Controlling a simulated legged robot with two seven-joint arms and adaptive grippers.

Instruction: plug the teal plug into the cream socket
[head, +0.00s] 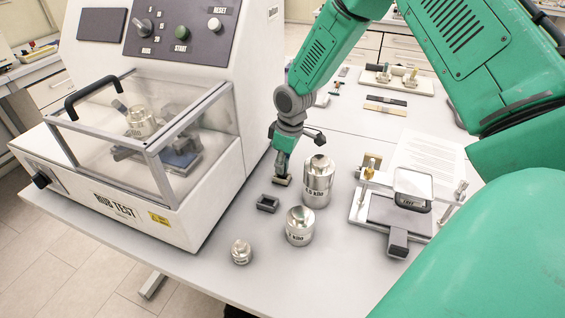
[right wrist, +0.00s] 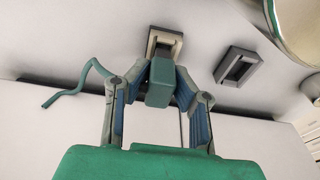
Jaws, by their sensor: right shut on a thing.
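My right gripper (head: 284,160) points down at the table. In the right wrist view its fingers (right wrist: 160,92) are shut on the teal plug (right wrist: 159,84), a blocky body with a teal cord (right wrist: 78,84) trailing left. The cream socket (head: 281,181) stands on the table directly under the gripper. In the right wrist view the cream socket (right wrist: 165,42) is a rectangular frame just beyond the plug, and the plug overlaps its near edge. I cannot tell whether the plug touches or enters it. My left gripper is not in view.
A dark grey socket (head: 267,204) sits close by, nearer the front. Metal weights (head: 318,181) stand just right of the gripper, with another (head: 300,226) in front and a small one (head: 241,252). The rub test machine (head: 150,215) is at left. A scale fixture (head: 408,212) is at right.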

